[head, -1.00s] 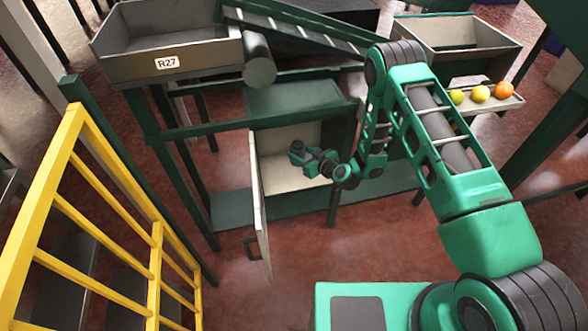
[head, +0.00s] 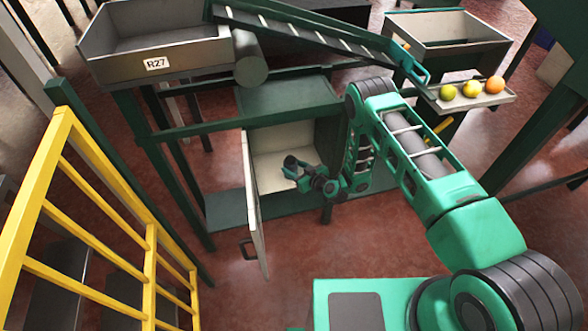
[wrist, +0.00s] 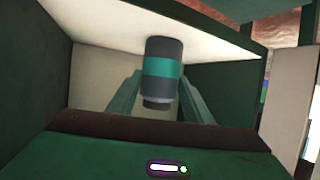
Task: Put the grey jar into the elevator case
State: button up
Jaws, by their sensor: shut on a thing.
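The grey jar (wrist: 162,66) has a teal band around its middle. In the wrist view it stands between the two green fingers of my gripper (wrist: 160,98), which is shut on it. In the head view the jar (head: 291,166) is small and dark at the end of my gripper (head: 304,174). The elevator case (head: 294,137) is a pale-lined box under the conveyor, with its front open. My gripper holds the jar in the case's opening. I cannot tell whether the jar touches the case's inner surfaces.
The case's pale door (head: 254,205) hangs open on the left. A green frame and a sloping conveyor (head: 310,30) stand above. A bin marked R27 (head: 155,64) is upper left; a small tray (head: 470,101) with fruit is upper right. A yellow railing (head: 95,215) stands left.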

jog(key=o, duration=1.2)
jog(key=shift+v, duration=6)
jog(key=shift+s, duration=0.1)
